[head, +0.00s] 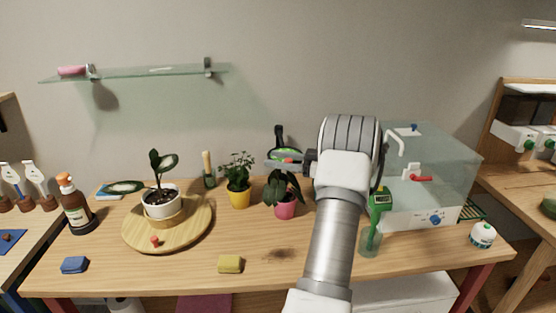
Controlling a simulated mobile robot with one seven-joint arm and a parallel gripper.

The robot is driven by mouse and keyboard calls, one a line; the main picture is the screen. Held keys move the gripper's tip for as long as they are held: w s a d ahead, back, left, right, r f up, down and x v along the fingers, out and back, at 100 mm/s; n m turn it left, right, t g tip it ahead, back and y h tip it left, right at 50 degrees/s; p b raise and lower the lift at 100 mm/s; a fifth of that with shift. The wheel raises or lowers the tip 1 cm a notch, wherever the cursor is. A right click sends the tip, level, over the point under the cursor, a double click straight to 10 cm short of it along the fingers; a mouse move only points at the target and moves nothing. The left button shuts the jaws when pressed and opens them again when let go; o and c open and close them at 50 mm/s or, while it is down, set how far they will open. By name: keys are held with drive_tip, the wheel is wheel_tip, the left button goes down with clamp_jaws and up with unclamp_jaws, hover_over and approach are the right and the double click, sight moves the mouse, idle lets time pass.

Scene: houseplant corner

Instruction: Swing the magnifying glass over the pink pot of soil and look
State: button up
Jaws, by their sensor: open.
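The pink pot (285,211) stands on the wooden table, right of the yellow pot. Dark green leaves show above it; I cannot see its soil. Behind and above it is a black upright piece (279,134) with a green rim below, possibly the magnifying glass, partly covered by my gripper. My gripper (272,160) is open and reaches left from my arm, above the pink pot's leaves. It overlaps the green rim in the picture; I cannot tell whether they touch.
A round wooden tray (135,237) holds a white-potted plant. A yellow pot (239,199) stands beside the pink pot. A yellow block (230,264) and blue block (74,265) lie near the front edge. A clear tank (440,160) stands right; the front middle is mostly free.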

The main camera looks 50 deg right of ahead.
drive_tip(key=s+d+r, duration=0.2)
drive_tip(key=s+r, duration=0.9)
drive_tip(key=shift+s+d, duration=0.2)
drive_tip(key=shift+d, duration=0.1)
idle(0.5)
